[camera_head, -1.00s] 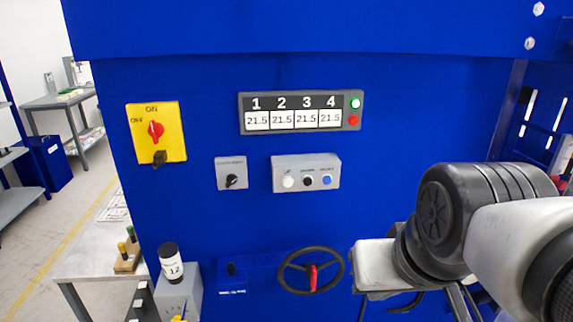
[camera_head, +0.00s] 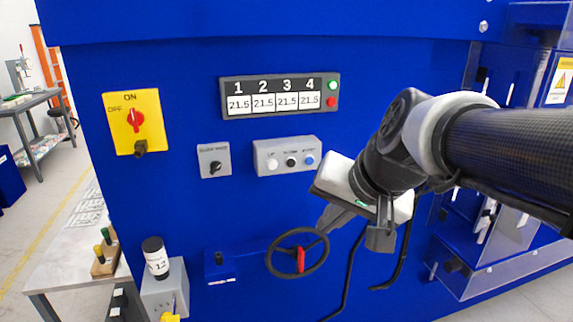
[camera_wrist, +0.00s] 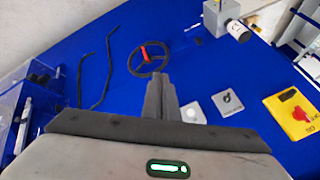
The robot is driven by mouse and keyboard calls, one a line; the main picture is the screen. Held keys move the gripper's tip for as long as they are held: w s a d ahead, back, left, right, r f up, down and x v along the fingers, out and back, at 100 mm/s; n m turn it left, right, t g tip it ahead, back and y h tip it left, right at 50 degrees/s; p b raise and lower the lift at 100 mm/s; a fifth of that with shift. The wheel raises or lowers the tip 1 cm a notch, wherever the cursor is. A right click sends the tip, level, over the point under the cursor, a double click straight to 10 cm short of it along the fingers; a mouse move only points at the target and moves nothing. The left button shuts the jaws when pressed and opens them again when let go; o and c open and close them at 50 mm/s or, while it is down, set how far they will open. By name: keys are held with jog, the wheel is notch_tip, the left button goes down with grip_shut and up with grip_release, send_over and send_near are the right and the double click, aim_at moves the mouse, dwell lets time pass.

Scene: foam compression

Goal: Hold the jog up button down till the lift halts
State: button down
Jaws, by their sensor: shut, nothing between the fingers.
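The grey button box (camera_head: 283,168) is on the blue front panel in the head view. It carries a white button (camera_head: 271,164) at the left, whose label seems to read UP, then a black one and a blue one. In the wrist view the box (camera_wrist: 193,108) shows partly, the rest hidden behind my gripper. My gripper (camera_head: 330,217) is below and right of the box, above the handwheel's right side, apart from the buttons. Its fingers (camera_wrist: 160,97) are together and empty. The display (camera_head: 281,84) reads 21.5 in every field.
A yellow switch (camera_head: 134,122) and a grey selector box (camera_head: 214,160) are left of the buttons. A black handwheel (camera_head: 297,252) with a red part is below.

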jog(key=w+a+f+m+t+y+b, duration=0.1)
jog(key=w+a, duration=0.5)
jog(key=w, duration=0.6)
jog(key=m+y+b, duration=0.1)
jog(key=m+y, duration=0.1)
jog(key=m, duration=0.1)
jog(key=shift+w+a+f+m+b, duration=0.2)
jog(key=shift+w+a+m+b, duration=0.1)
jog(key=shift+w+b, duration=0.1)
